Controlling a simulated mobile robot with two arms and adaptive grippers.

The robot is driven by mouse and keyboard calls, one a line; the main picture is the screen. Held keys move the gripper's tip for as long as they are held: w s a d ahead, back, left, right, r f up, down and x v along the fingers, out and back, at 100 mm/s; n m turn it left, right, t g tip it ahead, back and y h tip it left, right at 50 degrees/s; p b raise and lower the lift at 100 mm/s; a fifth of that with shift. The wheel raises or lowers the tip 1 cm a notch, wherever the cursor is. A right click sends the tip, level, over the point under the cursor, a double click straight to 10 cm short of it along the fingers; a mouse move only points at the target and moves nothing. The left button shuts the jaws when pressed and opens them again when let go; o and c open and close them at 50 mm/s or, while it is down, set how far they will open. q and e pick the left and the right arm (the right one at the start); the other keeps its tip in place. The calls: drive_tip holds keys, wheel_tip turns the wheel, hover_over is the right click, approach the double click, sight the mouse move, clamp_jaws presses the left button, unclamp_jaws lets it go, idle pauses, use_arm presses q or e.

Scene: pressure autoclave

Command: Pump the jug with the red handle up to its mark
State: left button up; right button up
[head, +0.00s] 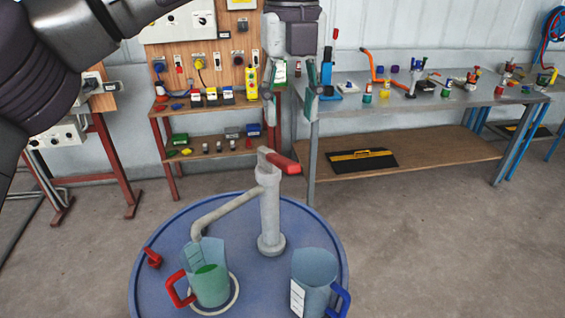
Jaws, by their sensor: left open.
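The jug with the red handle (190,257) stands on the round blue drum top, inside a pale ring and under the pump's spout. It holds green liquid, with clear wall above the liquid; I cannot make out its mark. The grey hand pump (269,215) stands upright on the drum, its red-gripped lever (282,163) pointing right. A second jug with a blue handle (316,268) stands to the right and looks empty. My left gripper (289,112) points down, open and empty, above and beyond the lever in the picture. My right gripper is not in view.
The blue drum (309,226) also carries a small red fitting (152,259) at its left. Behind are a shelf with a wooden panel (232,60) and a long workbench (420,101) with tools and bottles. The concrete floor to the right is clear.

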use_arm(q)
hover_over(285, 159)
drive_tip(key=f, duration=0.4)
drive_tip(key=shift+s+d, duration=0.1)
drive_tip(key=shift+s, duration=0.2)
drive_tip(key=f, duration=0.2)
drive_tip(key=f+p, duration=0.1)
drive_tip(key=f, duration=0.2)
drive_tip(key=shift+w+a+f+p, duration=0.15)
drive_tip(key=shift+a+f+p, duration=0.05)
drive_tip(key=shift+f+p, duration=0.1)
drive_tip(key=shift+d+f, duration=0.1)
drive_tip(key=shift+f, duration=0.3)
drive_tip(key=c, duration=0.8)
clamp_jaws()
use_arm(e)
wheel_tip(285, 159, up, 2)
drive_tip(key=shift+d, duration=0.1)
